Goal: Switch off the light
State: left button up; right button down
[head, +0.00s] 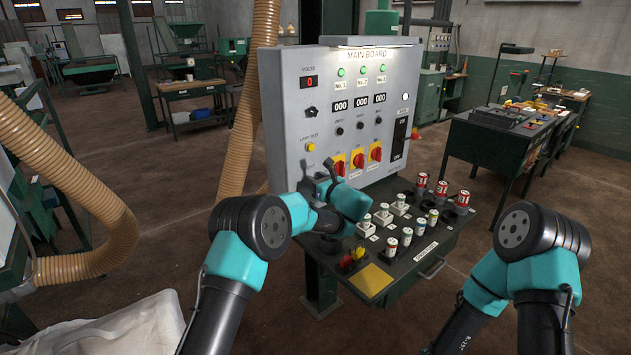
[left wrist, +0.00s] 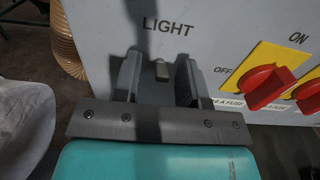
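The grey main board (head: 290,130) stands upright behind a control desk. A lamp (head: 370,41) on its top edge glows. In the left wrist view, a small grey light switch (left wrist: 162,70) sits under the word LIGHT on the panel (left wrist: 220,25). My left gripper (left wrist: 160,75) is open, with one finger on each side of the switch and gaps showing between. I cannot tell which way the switch is set. In the head view my left gripper (head: 328,172) is at the lower left of the board and hides the switch. My right gripper is out of view.
Red-and-yellow rotary switches (head: 358,160) sit right of my left gripper. The desk (head: 430,240) carries several fuses and red cans. A ribbed hose (head: 240,110) hangs left of the board. A white bag (head: 120,325) lies at the lower left.

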pick_arm(q)
jog(key=v, duration=1.7)
jog(key=shift+s, duration=0.15)
jog(key=shift+d+r, duration=0.1)
jog(key=shift+d, duration=0.05)
jog(key=shift+r, duration=0.15)
jog(key=x, duration=1.7)
jog(key=shift+w+a, duration=0.2)
jog(key=shift+w, duration=0.05)
jog(key=shift+c, duration=0.2)
